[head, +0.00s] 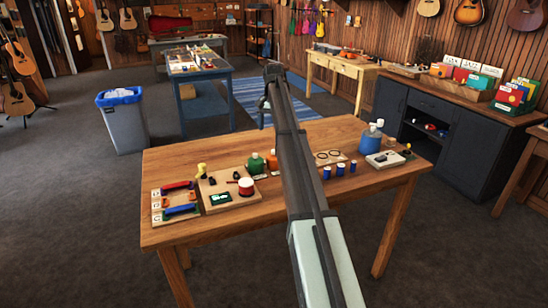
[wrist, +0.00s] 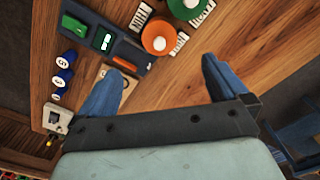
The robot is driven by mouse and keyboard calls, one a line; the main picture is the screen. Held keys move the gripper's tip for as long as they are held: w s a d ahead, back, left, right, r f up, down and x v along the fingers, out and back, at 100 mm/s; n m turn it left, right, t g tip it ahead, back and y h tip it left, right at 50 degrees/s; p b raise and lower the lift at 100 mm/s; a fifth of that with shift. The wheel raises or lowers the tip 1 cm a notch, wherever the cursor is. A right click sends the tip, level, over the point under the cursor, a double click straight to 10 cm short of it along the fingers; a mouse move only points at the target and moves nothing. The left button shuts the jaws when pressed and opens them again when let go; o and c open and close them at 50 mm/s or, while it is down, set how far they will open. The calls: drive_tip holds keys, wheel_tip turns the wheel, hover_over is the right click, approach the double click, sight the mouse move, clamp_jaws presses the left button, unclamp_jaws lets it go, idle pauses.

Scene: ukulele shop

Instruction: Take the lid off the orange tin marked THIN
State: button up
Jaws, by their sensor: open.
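In the wrist view a round orange tin (wrist: 158,38) stands on the wooden table, seen from above, with a pale disc in the middle of its top. In the head view an orange container (head: 271,160) shows just left of my arm, partly hidden. A green tin (wrist: 187,6) is next to it, cut by the picture's top edge. My gripper (wrist: 160,85) is open and empty, its blue fingers wide apart above the table. The orange tin lies ahead of the fingers, apart from them.
A dark tray (wrist: 128,52) with a green display is left of the orange tin. Several blue spools (wrist: 63,77) and a white device (wrist: 57,120) are farther left. A red-and-white tin (head: 246,187) sits on a board. Bare table (wrist: 260,40) lies to the wrist view's right.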

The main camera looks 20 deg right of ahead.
sight(274, 151)
drive_tip(key=f, duration=1.2)
drive_tip(key=shift+w+d, duration=0.1)
drive_tip(key=shift+d, duration=0.1)
drive_tip(key=c, duration=1.1)
